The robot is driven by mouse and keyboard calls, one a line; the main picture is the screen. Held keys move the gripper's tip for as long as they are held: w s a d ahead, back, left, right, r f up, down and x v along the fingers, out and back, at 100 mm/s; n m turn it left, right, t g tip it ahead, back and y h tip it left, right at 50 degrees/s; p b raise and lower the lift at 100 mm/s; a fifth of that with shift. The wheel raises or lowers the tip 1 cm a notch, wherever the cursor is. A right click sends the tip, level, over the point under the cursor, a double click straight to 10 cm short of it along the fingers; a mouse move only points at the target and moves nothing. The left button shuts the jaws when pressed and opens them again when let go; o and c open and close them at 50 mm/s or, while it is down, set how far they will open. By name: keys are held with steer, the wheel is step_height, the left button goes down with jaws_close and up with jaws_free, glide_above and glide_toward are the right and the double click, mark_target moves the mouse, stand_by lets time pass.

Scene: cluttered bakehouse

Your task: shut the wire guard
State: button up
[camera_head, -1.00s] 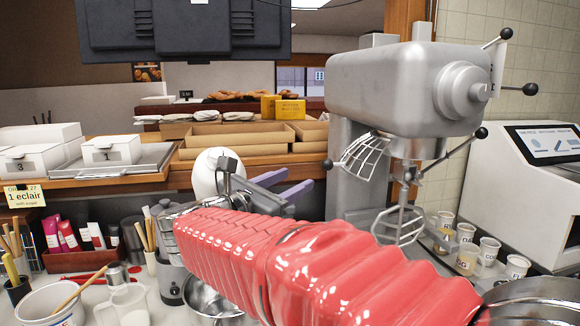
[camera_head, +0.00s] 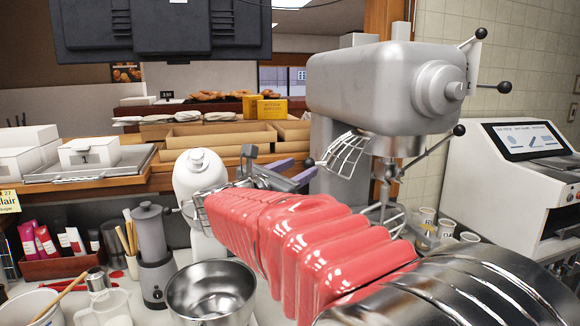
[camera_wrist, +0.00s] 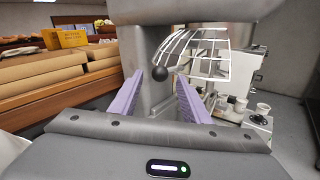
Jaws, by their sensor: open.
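The wire guard (camera_head: 344,156) is a curved white wire cage on the front of the grey stand mixer (camera_head: 385,90). It sticks out to the left below the mixer head, with the wire whisk (camera_head: 383,220) exposed beneath. In the wrist view the guard (camera_wrist: 205,52) is ahead, with a black ball knob (camera_wrist: 160,73) at its near lower corner. The knob also shows in the head view (camera_head: 308,162). My gripper (camera_head: 291,172) has purple fingers, open and empty. In the wrist view the knob appears between the fingertips (camera_wrist: 160,88); I cannot tell whether they touch it.
Wooden trays (camera_head: 220,136) are on the shelf behind. Paper cups (camera_head: 446,228) and a white machine with a screen (camera_head: 510,180) stand right of the mixer.

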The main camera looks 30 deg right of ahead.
mark_target(305, 164)
steer(key=shift+x, duration=1.9)
steer(key=shift+c, duration=0.3)
jaws_close()
steer(key=shift+a, duration=0.1)
